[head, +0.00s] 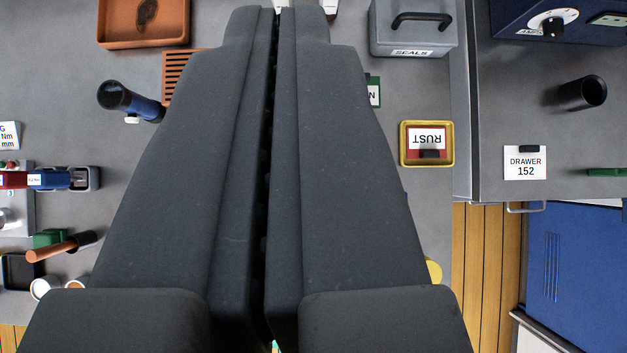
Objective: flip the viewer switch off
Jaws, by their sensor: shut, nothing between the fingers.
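My gripper (279,14) fills the middle of the head view, its two long dark fingers lying side by side. They are shut, with only a thin dark seam between them and nothing held. The fingertips reach the top edge of the picture. Small pale parts show just beyond and beside the tips, cut off by the frame, and I cannot tell what they belong to. I cannot pick out a viewer or its switch; it may be behind the fingers or outside the picture.
A brown tray (143,41) and a blue-black cylinder (132,101) are left of the fingers. A blue box with a dial (510,18) stands top right. Tools crowd the far left.

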